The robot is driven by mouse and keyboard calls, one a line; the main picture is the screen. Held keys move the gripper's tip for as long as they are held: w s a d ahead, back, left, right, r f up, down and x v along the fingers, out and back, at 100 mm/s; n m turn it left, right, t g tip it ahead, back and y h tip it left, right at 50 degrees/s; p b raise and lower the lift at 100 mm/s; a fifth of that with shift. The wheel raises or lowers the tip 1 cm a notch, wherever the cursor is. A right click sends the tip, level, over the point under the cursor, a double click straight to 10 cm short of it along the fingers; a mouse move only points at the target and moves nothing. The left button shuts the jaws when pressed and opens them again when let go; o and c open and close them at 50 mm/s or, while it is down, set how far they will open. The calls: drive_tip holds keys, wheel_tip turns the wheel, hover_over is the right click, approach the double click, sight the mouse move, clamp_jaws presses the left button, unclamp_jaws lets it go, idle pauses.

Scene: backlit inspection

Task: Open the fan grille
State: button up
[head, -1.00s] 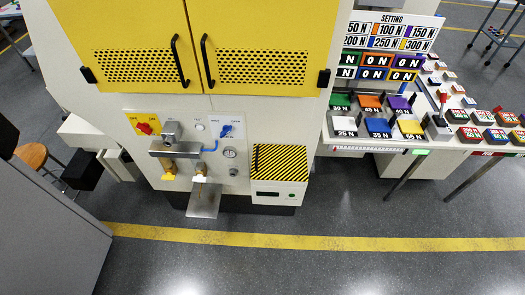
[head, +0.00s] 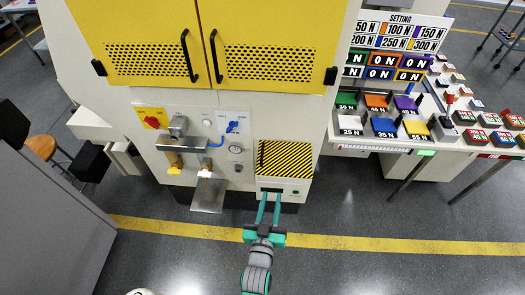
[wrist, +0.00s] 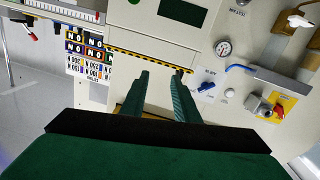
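No part is labelled as a fan grille. A yellow-and-black striped panel (head: 285,158) with a thin dark bar at its left side is on the machine front; its edge also shows in the wrist view (wrist: 150,59). Above it are two shut yellow doors, left (head: 140,61) and right (head: 270,67), with perforated patches and black handles. My gripper (head: 270,193) is low in front of the machine, below the striped panel. In the wrist view my gripper (wrist: 160,73) has its two green fingers apart with nothing between them. Contact with the machine cannot be told.
A small display unit (head: 283,190) is just under the striped panel. Left of it are a blue knob (head: 234,127), a gauge (head: 236,149), a red switch (head: 153,122), and taps over a metal tray (head: 208,196). A bench with coloured blocks (head: 384,127) stands right. The floor in front is clear.

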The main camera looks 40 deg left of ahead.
drive_tip(key=n+y, duration=0.1)
drive_tip(key=n, duration=0.1)
approach(263, 145)
drive_tip(key=x, duration=0.7)
drive_tip(key=shift+w+a+f, duration=0.1)
drive_tip(key=shift+w+f, duration=0.1)
drive_tip(key=shift+f, duration=0.1)
clamp_jaws()
